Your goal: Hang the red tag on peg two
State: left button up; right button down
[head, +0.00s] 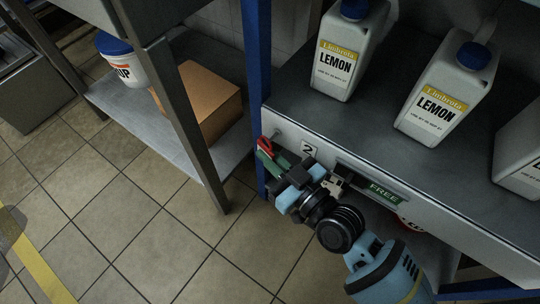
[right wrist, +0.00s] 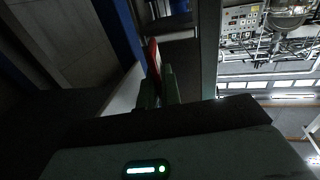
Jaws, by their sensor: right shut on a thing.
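The red tag (head: 265,143) is small and held at the fingertips of my right gripper (head: 272,154), close to the left end of the grey shelf's front face. In the right wrist view the red tag (right wrist: 154,56) shows as a narrow red strip beyond the green fingers (right wrist: 161,88). A white plate with the number 2 (head: 309,150) is on the shelf front, just right of the fingers. A small pale spot (head: 277,134) left of the plate may be peg two; it is too small to be sure. I cannot tell whether the tag touches it. My left gripper is out of view.
White LEMON jugs (head: 433,95) with blue caps stand on the shelf above. A green FREE sign (head: 384,193) is on the shelf front, partly behind my arm. A blue post (head: 257,60) rises left of the tag. A cardboard box (head: 205,101) sits on a low shelf.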

jog(key=shift+w+d+f+h, duration=0.15)
jog(key=shift+w+d, duration=0.3)
jog(key=shift+d, duration=0.05)
jog(key=shift+w+d+f+h, duration=0.15)
jog(key=shift+w+d, duration=0.3)
jog(key=shift+d, duration=0.05)
jog(key=c, duration=1.5)
grip_release()
notch_tip(320, 180, up, 4)
jog(key=s+a+p, duration=0.1)
jog(key=a+p, duration=0.1)
jog(key=p, duration=0.1)
jog(key=shift+s+r+p, duration=0.25)
jog(key=shift+s+p, duration=0.65)
jog(key=shift+s, duration=1.9)
jog(key=shift+s+r+p, duration=0.25)
jog(key=shift+s+p, duration=0.7)
jog(key=shift+s, duration=1.85)
jog(key=shift+s+r+p, duration=0.25)
jog(key=shift+s+p, duration=0.65)
jog(key=shift+s, duration=1.9)
